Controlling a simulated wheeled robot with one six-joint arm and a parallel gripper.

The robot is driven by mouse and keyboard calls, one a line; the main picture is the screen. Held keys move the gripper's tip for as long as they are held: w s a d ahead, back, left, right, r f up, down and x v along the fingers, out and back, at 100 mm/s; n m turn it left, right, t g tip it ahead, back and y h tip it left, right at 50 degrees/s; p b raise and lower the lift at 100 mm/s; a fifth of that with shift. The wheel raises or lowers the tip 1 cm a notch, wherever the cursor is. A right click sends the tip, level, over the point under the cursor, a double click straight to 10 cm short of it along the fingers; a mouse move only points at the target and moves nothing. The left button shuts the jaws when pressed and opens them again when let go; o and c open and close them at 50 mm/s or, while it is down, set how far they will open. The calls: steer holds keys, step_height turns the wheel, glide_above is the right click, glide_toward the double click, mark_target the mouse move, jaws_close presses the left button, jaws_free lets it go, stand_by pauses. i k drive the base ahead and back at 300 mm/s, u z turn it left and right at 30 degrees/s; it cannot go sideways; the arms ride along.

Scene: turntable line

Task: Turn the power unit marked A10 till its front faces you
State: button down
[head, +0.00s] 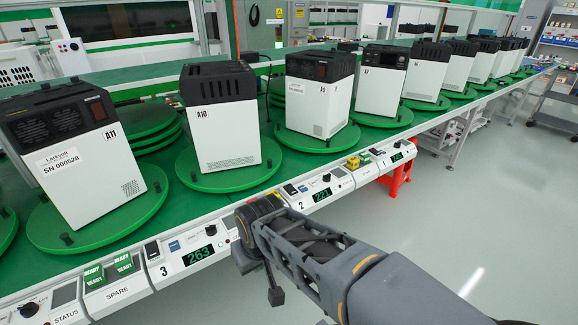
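The power unit marked A10 (225,134) is a white box with a black top. It stands upright on a round green turntable (203,180). The broad face toward me is plain white, with the A10 mark at upper left and a vent grille low down. No screen or controls show on that face; its other sides are mostly hidden. My gripper (260,279) is at the line's front edge, below and to the right of A10, apart from it. Dark finger parts hang down there, but their opening is unclear. I see nothing held.
Unit A11 (88,180) stands on the left and A5 (312,106) on the right, each on a turntable. A7 (379,92) shows a dark screen. Control panels along the front read 263 (198,255) and 221 (321,195). Floor (480,200) at right is clear.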

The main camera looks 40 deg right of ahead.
mark_target(187, 168)
steer(key=u, duration=0.15)
steer(key=k, duration=0.4)
steer(key=z, duration=1.1)
steer(key=i, duration=0.75)
steer(key=u, duration=0.5)
steer(key=i, duration=0.75)
steer(key=u, duration=0.7)
